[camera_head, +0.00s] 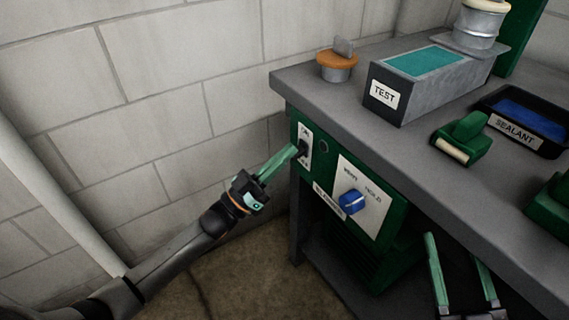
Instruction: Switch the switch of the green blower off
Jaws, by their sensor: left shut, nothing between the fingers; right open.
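The green blower (392,225) is a green box under the front of the grey workbench. Its left end carries a small white plate with a dark switch (303,147). A white panel beside it holds a blue knob (351,202) and small lettering. My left gripper (293,151) comes from the left, shut and empty. Its green fingertips are at the switch plate; I cannot tell whether they touch the switch, and they partly cover it. The switch's position is too small to read. My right gripper (454,248) is open and empty at the lower right, below the bench edge.
The grey workbench (440,165) holds a grey TEST box (384,92), an orange-rimmed pot (337,66), a green tape dispenser (464,136) and a black SEALANT tray (515,134). A block wall (150,110) stands behind. Open floor (220,285) lies left of the bench.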

